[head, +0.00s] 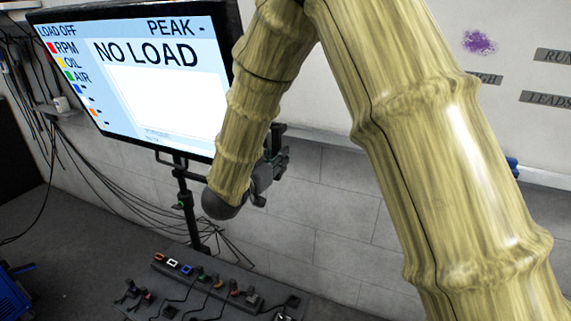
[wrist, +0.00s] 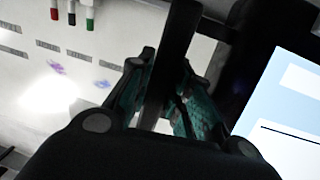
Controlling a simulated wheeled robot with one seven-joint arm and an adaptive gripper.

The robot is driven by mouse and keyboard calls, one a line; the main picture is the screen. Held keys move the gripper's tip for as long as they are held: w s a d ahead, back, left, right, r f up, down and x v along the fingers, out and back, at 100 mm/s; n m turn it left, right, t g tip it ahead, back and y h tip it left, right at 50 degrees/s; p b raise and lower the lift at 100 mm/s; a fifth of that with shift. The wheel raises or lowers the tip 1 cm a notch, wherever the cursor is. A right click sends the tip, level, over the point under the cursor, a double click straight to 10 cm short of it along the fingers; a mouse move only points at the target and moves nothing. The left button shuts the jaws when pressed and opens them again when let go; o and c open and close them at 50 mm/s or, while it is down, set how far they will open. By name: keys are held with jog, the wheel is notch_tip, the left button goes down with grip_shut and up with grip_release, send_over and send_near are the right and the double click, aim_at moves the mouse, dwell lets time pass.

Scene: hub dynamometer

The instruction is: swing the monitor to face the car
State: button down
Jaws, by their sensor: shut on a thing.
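The monitor (head: 150,75) stands at the upper left in the head view, its lit screen reading "NO LOAD" and turned partly toward the camera. It is on a dark upright stand (head: 186,200). Part of its screen also shows at the right of the wrist view (wrist: 285,115). My gripper (wrist: 163,85) is shut on a dark bar (wrist: 178,45) by the monitor, with a teal-padded finger on each side. The bar appears joined to the dark frame near the monitor's edge. In the head view my gripper (head: 275,155) is beside the monitor's lower right corner, partly hidden by my arm.
Loose cables hang along the block wall at left. A whiteboard (head: 500,40) with labels is behind my arm. A blue object (head: 20,290) is at the lower left.

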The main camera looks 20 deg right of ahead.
jog(key=shift+w+d, duration=0.2)
jog(key=shift+d, duration=0.1)
jog(key=c, duration=1.3)
grip_release()
jog(key=shift+s+a, duration=0.1)
jog(key=v, duration=1.1)
jog(key=shift+s+a, duration=0.2)
jog(key=shift+a, duration=0.15)
